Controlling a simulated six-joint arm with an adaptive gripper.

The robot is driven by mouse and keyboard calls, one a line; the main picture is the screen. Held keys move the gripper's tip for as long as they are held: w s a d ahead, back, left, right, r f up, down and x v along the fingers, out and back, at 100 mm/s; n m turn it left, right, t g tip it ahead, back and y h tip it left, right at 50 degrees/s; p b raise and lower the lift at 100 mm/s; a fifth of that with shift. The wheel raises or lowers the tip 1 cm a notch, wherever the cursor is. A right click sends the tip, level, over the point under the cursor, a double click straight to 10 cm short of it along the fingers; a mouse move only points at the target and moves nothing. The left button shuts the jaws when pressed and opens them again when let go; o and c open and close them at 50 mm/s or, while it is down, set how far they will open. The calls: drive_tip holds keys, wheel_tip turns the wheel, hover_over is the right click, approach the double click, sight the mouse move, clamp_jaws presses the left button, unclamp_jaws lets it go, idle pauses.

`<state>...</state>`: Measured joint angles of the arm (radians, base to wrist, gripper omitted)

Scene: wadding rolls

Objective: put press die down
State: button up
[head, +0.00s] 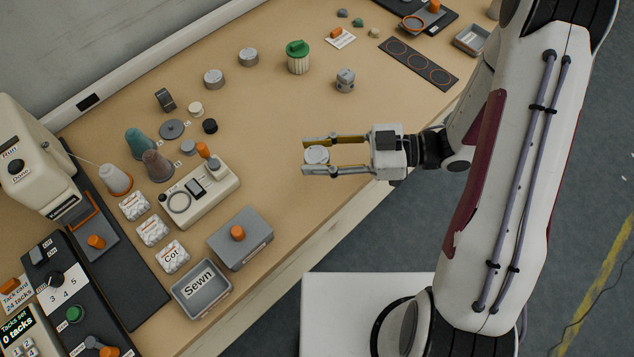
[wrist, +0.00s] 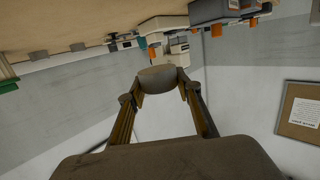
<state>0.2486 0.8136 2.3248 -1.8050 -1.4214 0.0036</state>
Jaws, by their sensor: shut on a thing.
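My gripper (head: 318,156) is shut on a pale grey round piece (head: 317,155), which I take to be the press die. In the head view it is held between the two yellowish fingers, over the front part of the table. The wrist view shows the same die (wrist: 158,78) as a short, rounded cylinder between the fingertips of my gripper (wrist: 160,92). How high the gripper is above the table (head: 290,200) I cannot tell exactly.
A grey knobbed cylinder (head: 345,80) and a green-topped jar (head: 298,57) stand behind the gripper. Two grey cylinders (head: 214,79) (head: 248,57) stand farther back. The table right of the box is clear.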

drive_tip(key=shift+s+r, duration=0.1)
drive_tip(key=shift+s, duration=0.15)
idle(0.3)
hover_over(317, 185)
drive_tip(key=shift+f, duration=2.9)
drive_tip(key=shift+f, duration=0.1)
drive_tip(key=shift+f, duration=1.8)
drive_tip(key=shift+f, duration=0.15)
drive_tip(key=o, duration=1.4)
drive_tip(key=shift+c, duration=0.2)
